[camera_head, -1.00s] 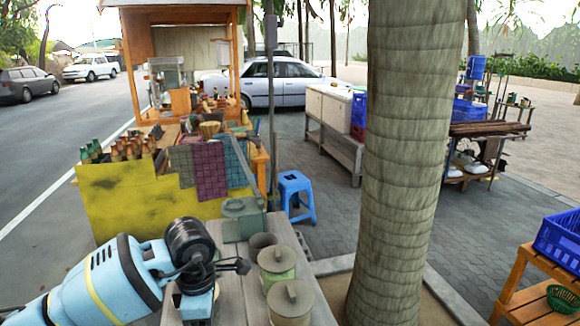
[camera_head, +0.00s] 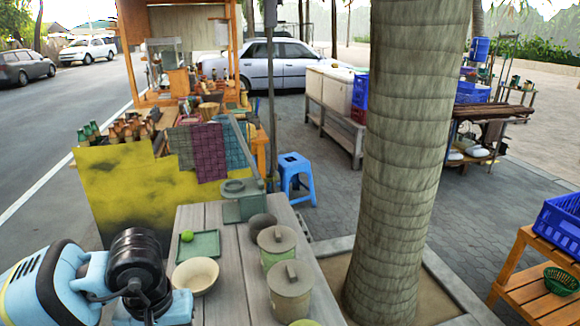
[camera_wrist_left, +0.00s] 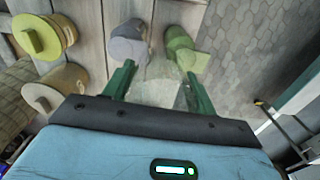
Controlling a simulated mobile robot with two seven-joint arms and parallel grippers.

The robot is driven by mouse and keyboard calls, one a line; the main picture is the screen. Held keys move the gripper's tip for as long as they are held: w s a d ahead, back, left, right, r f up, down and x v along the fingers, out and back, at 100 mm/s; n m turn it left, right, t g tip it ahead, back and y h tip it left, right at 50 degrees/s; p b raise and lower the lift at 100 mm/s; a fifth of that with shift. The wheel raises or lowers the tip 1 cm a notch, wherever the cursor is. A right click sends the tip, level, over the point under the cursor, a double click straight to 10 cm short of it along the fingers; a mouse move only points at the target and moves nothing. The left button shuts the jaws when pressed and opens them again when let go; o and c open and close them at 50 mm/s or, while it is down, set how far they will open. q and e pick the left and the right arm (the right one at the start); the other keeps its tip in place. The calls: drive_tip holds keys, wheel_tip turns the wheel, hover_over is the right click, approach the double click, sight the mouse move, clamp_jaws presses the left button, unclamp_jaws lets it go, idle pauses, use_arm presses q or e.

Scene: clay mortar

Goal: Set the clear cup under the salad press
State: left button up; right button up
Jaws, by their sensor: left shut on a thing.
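A see-through shape, which looks like the clear cup (camera_wrist_left: 152,93), is between the green fingers of my left gripper (camera_wrist_left: 160,72) in the left wrist view. The gripper is shut on it; its outline is faint. In the head view my left wrist is at the bottom left, and its fingers and the cup are hidden. A grey-green block with a round top, probably the salad press (camera_head: 243,203), stands at the far end of the grey wooden table. It seems to show as a green shape (camera_wrist_left: 186,50) beyond the fingers. My right gripper is out of view.
On the table (camera_head: 228,260) are a grey mortar (camera_head: 262,226), two lidded pots (camera_head: 277,244) (camera_head: 290,290), a cream bowl (camera_head: 195,275) and a green tray (camera_head: 203,247) with a lime (camera_head: 187,236). A palm trunk (camera_head: 400,170) stands right of the table.

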use_arm(q)
drive_tip(key=shift+s+a+m, duration=0.25)
drive_tip(key=shift+s+m, duration=0.4)
drive_tip(key=shift+m, duration=0.55)
drive_tip(key=shift+f, duration=0.1)
